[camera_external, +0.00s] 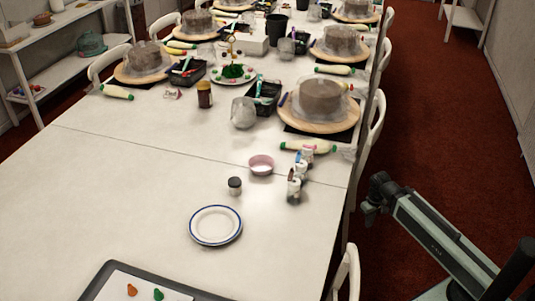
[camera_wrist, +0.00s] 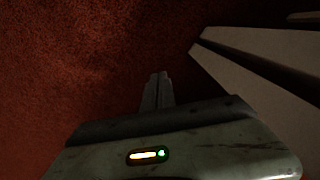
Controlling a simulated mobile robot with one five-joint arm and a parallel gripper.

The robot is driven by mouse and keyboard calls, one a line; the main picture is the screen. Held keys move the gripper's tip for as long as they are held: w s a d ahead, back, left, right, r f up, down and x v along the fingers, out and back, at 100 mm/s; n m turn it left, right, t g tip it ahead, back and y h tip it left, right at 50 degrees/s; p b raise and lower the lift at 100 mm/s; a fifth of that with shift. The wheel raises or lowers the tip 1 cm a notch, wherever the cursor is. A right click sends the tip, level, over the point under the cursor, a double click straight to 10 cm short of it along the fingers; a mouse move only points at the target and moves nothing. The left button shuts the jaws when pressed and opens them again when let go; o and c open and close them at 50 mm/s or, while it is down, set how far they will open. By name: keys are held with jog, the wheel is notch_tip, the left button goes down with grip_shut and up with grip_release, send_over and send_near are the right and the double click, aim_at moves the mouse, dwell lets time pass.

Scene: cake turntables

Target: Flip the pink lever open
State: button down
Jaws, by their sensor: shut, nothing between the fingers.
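I cannot make out a pink lever in either view. The one clearly pink thing is a small round bowl (camera_external: 261,165) near the middle of the long white table (camera_external: 130,205). My gripper (camera_wrist: 158,78) is shut and empty in the wrist view, with its two fingers together over the red carpet. In the outside view my gripper (camera_external: 369,213) is a small dark shape beyond the table's right edge, apart from the table and its things. Cake turntables (camera_external: 319,113) with covered cakes stand farther back on the table.
Small bottles (camera_external: 296,180), a dark-lidded jar (camera_external: 235,185) and a blue-rimmed plate (camera_external: 216,225) stand on the table's near half. White chairs (camera_external: 347,275) line its right side. Pale slats (camera_wrist: 265,75) lie right of my fingers. Red carpet (camera_external: 455,110) is open to the right.

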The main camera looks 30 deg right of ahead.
jog(key=w+a+r+n+p, duration=0.2)
jog(key=w+r+p, duration=0.1)
jog(key=r+p, duration=1.95)
jog(key=w+a+r+n+p, duration=0.1)
jog(key=w+r+n+p, duration=0.1)
jog(key=r+p, duration=2)
jog(key=w+a+r+n+g+y, duration=0.1)
jog(key=w+a+r+n, duration=0.1)
jog(key=w+a+n, duration=0.3)
jog(key=w+a+r+n+g+y, duration=0.1)
jog(key=w+a+n, duration=0.4)
jog(key=a+n, duration=0.9)
jog(key=shift+w+a+r+n+y+p, duration=0.15)
jog(key=shift+w+r+n+y+p, duration=0.3)
jog(key=shift+n, duration=0.65)
jog(key=shift+s+r, duration=0.1)
jog(key=shift+r, duration=0.05)
